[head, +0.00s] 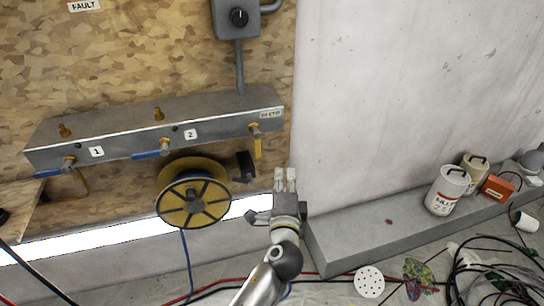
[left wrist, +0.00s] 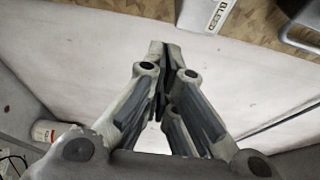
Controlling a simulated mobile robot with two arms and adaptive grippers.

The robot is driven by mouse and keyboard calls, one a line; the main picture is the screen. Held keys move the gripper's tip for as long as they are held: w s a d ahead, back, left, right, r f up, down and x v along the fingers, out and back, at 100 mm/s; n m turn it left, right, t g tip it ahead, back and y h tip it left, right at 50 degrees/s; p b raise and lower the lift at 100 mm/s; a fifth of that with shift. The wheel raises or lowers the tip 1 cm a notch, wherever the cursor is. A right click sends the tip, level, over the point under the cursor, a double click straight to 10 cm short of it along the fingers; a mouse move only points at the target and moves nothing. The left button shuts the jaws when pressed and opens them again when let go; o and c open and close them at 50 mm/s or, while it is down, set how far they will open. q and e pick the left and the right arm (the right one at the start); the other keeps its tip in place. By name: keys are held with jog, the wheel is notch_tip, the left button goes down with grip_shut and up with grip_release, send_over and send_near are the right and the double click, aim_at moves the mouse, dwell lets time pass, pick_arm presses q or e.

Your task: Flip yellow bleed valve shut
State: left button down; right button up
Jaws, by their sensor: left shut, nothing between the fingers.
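The yellow bleed valve handle (head: 258,148) hangs straight down from its brass fitting at the right end of the grey manifold (head: 225,126), below a white label (head: 271,114). My left gripper (head: 286,174) is shut and empty, with its fingers pointing up. In the head view it is to the right of and a little lower than the yellow handle, with a visible gap. In the left wrist view the fingertips (left wrist: 165,48) meet in front of the pale wall, and the BLEED label (left wrist: 222,15) shows at the top. The yellow handle cannot be made out there. My right gripper is out of view.
Two blue-handled valves (head: 68,165) (head: 152,154) sit further left on the manifold. A yellow reel (head: 194,192) hangs below it, beside a dark block (head: 244,167). A grey ledge (head: 375,228) holds white canisters (head: 447,190). Cables (head: 490,265) lie on the floor at right.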

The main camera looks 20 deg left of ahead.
aim_at(256, 141)
pick_arm(q)
jog(key=w+a+p, duration=0.2)
jog(key=w+a, duration=0.4)
jog(key=w, duration=0.1)
jog(key=shift+w, duration=0.25)
jog(key=shift+p, duration=0.3)
